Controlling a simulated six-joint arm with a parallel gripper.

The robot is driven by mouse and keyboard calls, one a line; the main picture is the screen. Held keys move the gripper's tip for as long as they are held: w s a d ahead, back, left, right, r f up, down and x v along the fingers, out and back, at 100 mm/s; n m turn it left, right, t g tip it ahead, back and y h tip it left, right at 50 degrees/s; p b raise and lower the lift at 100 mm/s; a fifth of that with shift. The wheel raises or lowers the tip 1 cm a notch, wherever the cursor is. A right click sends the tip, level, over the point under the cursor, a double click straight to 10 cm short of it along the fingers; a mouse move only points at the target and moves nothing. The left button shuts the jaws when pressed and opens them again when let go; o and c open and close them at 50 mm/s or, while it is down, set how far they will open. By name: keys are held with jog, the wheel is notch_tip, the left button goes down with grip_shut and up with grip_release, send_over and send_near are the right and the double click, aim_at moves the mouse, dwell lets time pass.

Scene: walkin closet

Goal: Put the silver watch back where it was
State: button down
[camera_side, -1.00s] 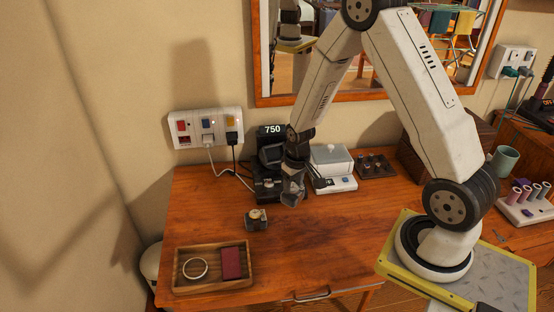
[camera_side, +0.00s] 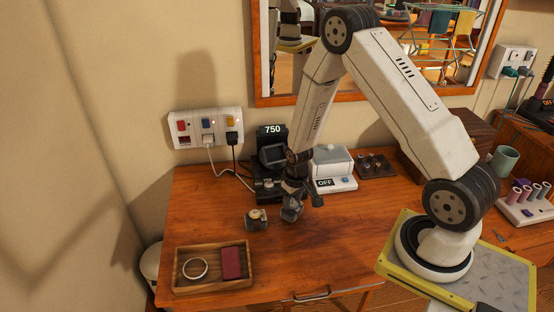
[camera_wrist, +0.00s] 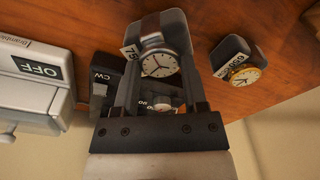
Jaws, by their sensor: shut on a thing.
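My gripper (camera_side: 299,190) is shut on a silver watch (camera_side: 290,212) wrapped on a grey cushion. In the wrist view the silver watch (camera_wrist: 160,64) has a white dial, a brown strap and a tag partly hidden by a finger; the gripper's fingers (camera_wrist: 163,80) stand on both sides of it. It is at or just above the tabletop; I cannot tell whether it touches. A gold-dialled watch (camera_side: 256,219) on a dark cushion stands on the table to its left, also in the wrist view (camera_wrist: 240,72). The black watch winder (camera_side: 268,175) marked 750 stands behind.
A white box with an OFF label (camera_side: 335,180) stands right of the winder. A wooden tray (camera_side: 213,286) with a bracelet and a dark red case is at the front left. A dark holder (camera_side: 374,166) is further right. The front middle of the table is clear.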

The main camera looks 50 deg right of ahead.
aim_at(295, 205)
jog(key=shift+f, duration=0.45)
jog(key=shift+f, duration=0.15)
jog(key=shift+c, duration=0.7)
grip_release()
jog(key=shift+r, duration=0.2)
notch_tip(295, 205, up, 12)
jog(key=s, duration=0.1)
jog(key=shift+a, duration=0.15)
dwell(0.5)
